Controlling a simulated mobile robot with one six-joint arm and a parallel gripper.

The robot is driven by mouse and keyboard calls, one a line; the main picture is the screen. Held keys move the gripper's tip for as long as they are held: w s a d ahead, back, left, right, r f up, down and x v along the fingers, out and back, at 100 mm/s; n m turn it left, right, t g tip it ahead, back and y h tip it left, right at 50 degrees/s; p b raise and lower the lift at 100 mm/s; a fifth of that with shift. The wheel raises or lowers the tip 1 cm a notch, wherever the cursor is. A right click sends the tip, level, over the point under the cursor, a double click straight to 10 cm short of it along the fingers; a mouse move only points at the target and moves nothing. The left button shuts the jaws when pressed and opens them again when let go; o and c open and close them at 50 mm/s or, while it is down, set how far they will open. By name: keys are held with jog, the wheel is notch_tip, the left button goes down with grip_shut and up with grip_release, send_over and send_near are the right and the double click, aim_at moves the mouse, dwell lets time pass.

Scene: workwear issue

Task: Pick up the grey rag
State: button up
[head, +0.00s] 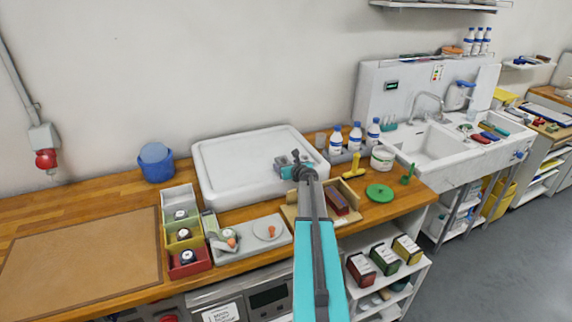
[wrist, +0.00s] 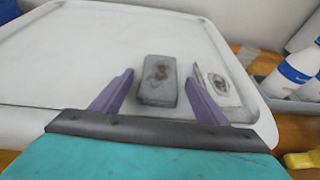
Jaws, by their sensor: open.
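The grey rag (wrist: 157,78) looks like a folded, thick grey pad with a brown stain on top. It lies on the white tray (wrist: 60,60), towards its near right side. My gripper (wrist: 160,82) is open, with one purple finger on each side of the rag in the wrist view; I cannot tell whether either touches it. In the head view my gripper (head: 296,164) is over the right part of the tray, and the rag (head: 282,161) shows only in part beside it.
A paler, stained flat item (wrist: 222,86) lies just right of the right finger. White bottles with blue caps (head: 336,140) stand right of the tray. A blue tub (head: 156,168) stands left of it. The tray has a raised rim; its left part is clear.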

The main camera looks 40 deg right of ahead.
aim_at(287, 159)
jog(key=c, duration=1.1)
jog(key=shift+r, duration=0.1)
jog(key=shift+c, duration=0.2)
jog(key=shift+r+b, duration=0.7)
jog(key=shift+r, duration=0.7)
jog(key=s+d+r+b, duration=0.1)
jog(key=s+d+b, duration=0.1)
jog(key=s, duration=0.5)
jog(key=s+d+r+b, duration=0.1)
jog(key=s+b, duration=0.3)
jog(key=s, duration=0.4)
jog(key=shift+s+d, duration=0.15)
jog(key=shift+d, duration=0.7)
